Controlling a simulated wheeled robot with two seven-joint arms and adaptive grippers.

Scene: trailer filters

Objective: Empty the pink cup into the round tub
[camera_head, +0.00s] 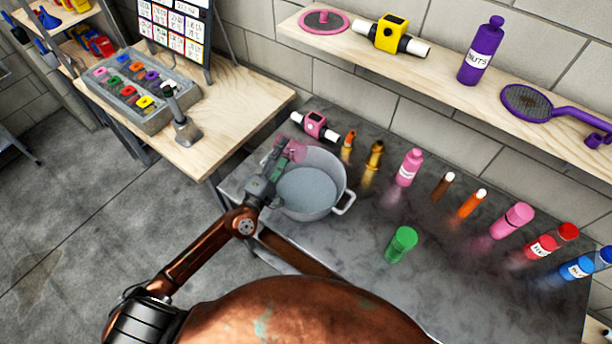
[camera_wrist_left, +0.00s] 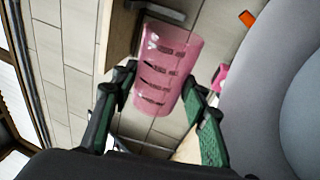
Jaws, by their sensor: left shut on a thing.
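The pink cup (camera_wrist_left: 165,70) is held between the green-padded fingers of my left gripper (camera_wrist_left: 160,110) in the left wrist view. In the head view, my left gripper (camera_head: 270,172) is at the left rim of the round tub, and the pink cup (camera_head: 294,149) shows at its tip by the tub's back-left rim. The cup's inside is hidden, so I cannot tell what it holds. The round tub (camera_head: 325,165) is grey, with a side handle, and stands on the dark table; its visible floor looks plain grey. My right gripper is not in view.
A pink device (camera_head: 316,125) lies behind the tub. Orange and gold items, a pink bottle (camera_head: 410,167) and a green cup (camera_head: 401,243) stand to the tub's right. A wooden shelf (camera_head: 440,88) runs above. A wooden table (camera_head: 225,125) adjoins at left.

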